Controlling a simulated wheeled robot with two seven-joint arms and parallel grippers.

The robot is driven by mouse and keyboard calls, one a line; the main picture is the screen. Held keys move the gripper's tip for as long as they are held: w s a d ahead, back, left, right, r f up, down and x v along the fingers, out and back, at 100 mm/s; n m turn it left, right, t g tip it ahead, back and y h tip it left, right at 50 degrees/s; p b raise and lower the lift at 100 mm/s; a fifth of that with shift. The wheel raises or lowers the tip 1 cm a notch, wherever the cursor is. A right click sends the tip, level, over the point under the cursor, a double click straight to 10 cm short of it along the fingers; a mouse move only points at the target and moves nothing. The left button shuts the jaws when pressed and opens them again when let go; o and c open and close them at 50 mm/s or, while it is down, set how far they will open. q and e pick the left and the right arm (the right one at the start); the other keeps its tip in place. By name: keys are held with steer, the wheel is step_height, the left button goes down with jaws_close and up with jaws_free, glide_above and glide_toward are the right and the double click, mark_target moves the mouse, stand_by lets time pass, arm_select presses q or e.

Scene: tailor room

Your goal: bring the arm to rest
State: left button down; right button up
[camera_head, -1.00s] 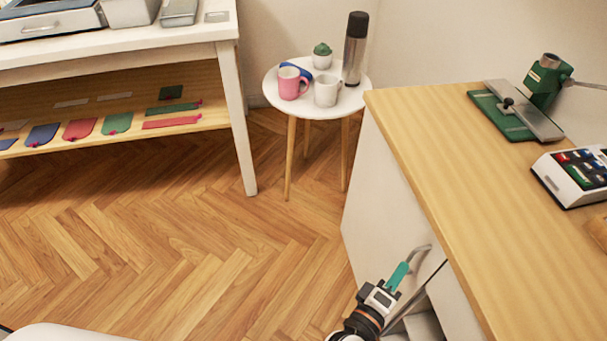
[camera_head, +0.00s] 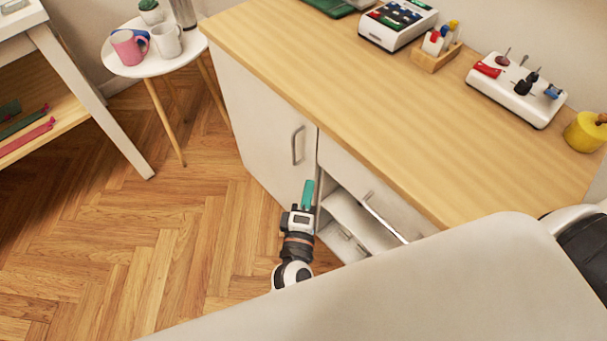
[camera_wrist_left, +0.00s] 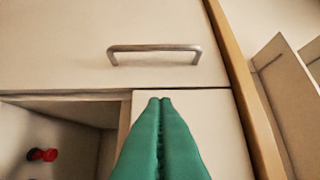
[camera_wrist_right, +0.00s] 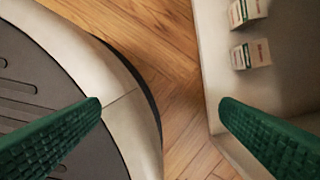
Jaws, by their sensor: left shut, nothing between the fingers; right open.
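My left gripper (camera_head: 308,190) has green fingers and is in front of the wooden-topped cabinet, beside the edge of its open compartment. In the left wrist view its fingers (camera_wrist_left: 160,100) are pressed together with nothing between them. A cabinet door with a metal handle (camera_wrist_left: 155,50) shows just past the fingertips; I cannot tell if they touch it. My right gripper (camera_wrist_right: 160,108) is open and empty in the right wrist view, its two green fingers wide apart. In the head view the right gripper is hidden.
A round table (camera_head: 150,66) holds mugs. My base edge (camera_wrist_right: 130,90) is near the right gripper. Wooden floor (camera_head: 140,240) lies open at left.

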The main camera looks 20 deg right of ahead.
arm_select(q)
steer(key=s+a+f+m+g+y, duration=0.2)
steer(key=s+a+f+m+g, duration=0.15)
steer(key=a+f, duration=0.4)
steer(key=s+a+f+m+g+y, duration=0.1)
steer(key=s+a+f+m+g, duration=0.3)
steer(key=f, duration=0.7)
steer(key=s+a+f+m+g+y, duration=0.2)
steer(key=s+a+f+m, duration=0.1)
steer(key=a+f, duration=0.6)
steer(key=s+a+f+m+g+y, duration=0.2)
steer(key=s+a+f, duration=0.35)
steer(key=a, duration=0.25)
steer(key=s+a+f+m+g+y, duration=0.2)
steer(key=s+a+f+g, duration=0.15)
steer(key=s+a, duration=0.4)
steer(key=s+a+r+p, duration=0.1)
steer(key=s+r+p, duration=0.6)
steer(key=p, duration=0.6)
steer(key=shift+s+a+r, duration=0.3)
steer(key=shift+s+a, duration=0.05)
steer(key=shift+s, duration=0.45)
arm_select(e)
steer(key=s+d+r, duration=0.1)
steer(key=s+r, duration=0.6)
steer(key=s, duration=0.2)
steer(key=shift+r+g, duration=0.25)
steer(key=shift+g, duration=0.05)
